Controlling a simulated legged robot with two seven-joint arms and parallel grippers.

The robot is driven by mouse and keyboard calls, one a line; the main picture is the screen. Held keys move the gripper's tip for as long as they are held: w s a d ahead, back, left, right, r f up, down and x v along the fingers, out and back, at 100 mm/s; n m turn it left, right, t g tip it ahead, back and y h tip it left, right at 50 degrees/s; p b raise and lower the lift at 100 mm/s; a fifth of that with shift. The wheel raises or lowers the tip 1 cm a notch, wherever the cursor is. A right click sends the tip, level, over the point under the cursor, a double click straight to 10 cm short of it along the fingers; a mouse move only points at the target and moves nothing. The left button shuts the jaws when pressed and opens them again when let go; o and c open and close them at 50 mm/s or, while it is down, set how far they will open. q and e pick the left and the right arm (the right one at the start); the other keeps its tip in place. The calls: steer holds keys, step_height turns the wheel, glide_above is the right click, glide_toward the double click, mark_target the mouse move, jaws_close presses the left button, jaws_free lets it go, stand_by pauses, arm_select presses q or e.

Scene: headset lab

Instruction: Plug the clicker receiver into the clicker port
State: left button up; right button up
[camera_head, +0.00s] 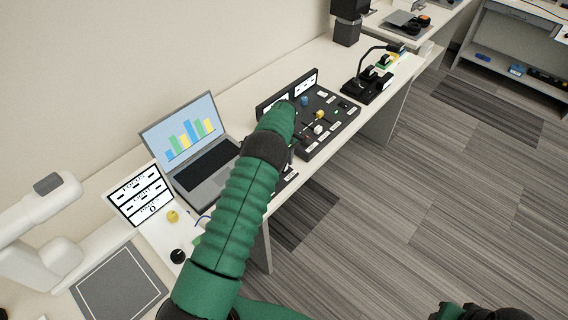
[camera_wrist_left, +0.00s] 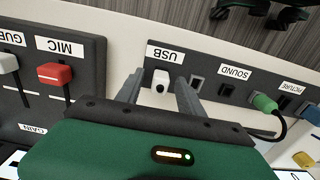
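A small white block with a dark round spot, which looks like the clicker receiver (camera_wrist_left: 160,84), is beside the USB label on a dark port panel (camera_wrist_left: 222,68). Whether it is seated in a port I cannot tell. My left gripper (camera_wrist_left: 160,92) has its two fingers on either side of the block, with a gap visible on both sides. In the head view, my green left arm covers the gripper and the receiver. A dark and green part of my right arm shows at the lower right edge of the head view; its fingers are not clear.
Beside the receiver are a dark socket under the SOUND label (camera_wrist_left: 236,72) and a green plug (camera_wrist_left: 265,103) with a black cable. A slider panel with a red MIC knob (camera_wrist_left: 54,73) is at left. An open laptop (camera_head: 183,135) stands left of my arm; grey floor (camera_head: 400,210) is at right.

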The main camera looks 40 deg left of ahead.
arm_select(q)
step_height(320, 180, up, 17)
stand_by(0.4)
steer(key=shift+f, duration=0.1)
stand_by(0.4)
steer(key=s+d+f+m+t, duration=0.1)
steer(key=s+d+m, duration=0.7)
steer(key=s+d, duration=0.2)
steer(key=s+d+f+m+t, duration=0.1)
steer(key=s+d+f+m, duration=0.1)
steer(key=s+d+m, duration=0.6)
steer(key=s+d, duration=0.2)
steer(key=s, duration=0.5)
steer(key=shift+d+f+m+t, duration=0.15)
steer(key=shift+d+m+t, duration=0.1)
steer(key=shift+m+t, duration=0.05)
steer(key=shift+s+d, duration=0.15)
